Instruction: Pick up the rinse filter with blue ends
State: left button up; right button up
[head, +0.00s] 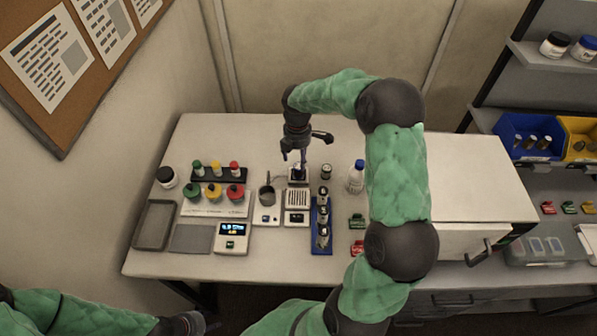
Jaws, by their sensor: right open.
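I cannot make out a rinse filter with blue ends for certain at this size. A blue rack (314,243) on the bench holds several silver cylinders (322,218); the colour of their ends is unclear. My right gripper (301,157) is open and points down above a small white device (296,183) with a dark piece at its top. I cannot tell whether the fingers touch that piece. A small cylinder (326,172) stands just right of it. My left gripper (193,322) is at the bottom edge, off the bench, and its fingers are unclear.
Left on the bench are a rack with coloured caps (219,178), a stand with coloured knobs (214,209), a tray (155,226) and a display unit (233,238). A blue-capped bottle (356,178) stands near my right arm. A white cabinet (470,185) is at right.

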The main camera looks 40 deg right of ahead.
aim_at(299, 166)
jog(key=f, duration=0.5)
jog(key=d+f+b, duration=0.1)
jog(key=f, duration=0.2)
jog(key=shift+w, duration=0.3)
jog(key=shift+a, duration=0.1)
jog(key=c, duration=1.1)
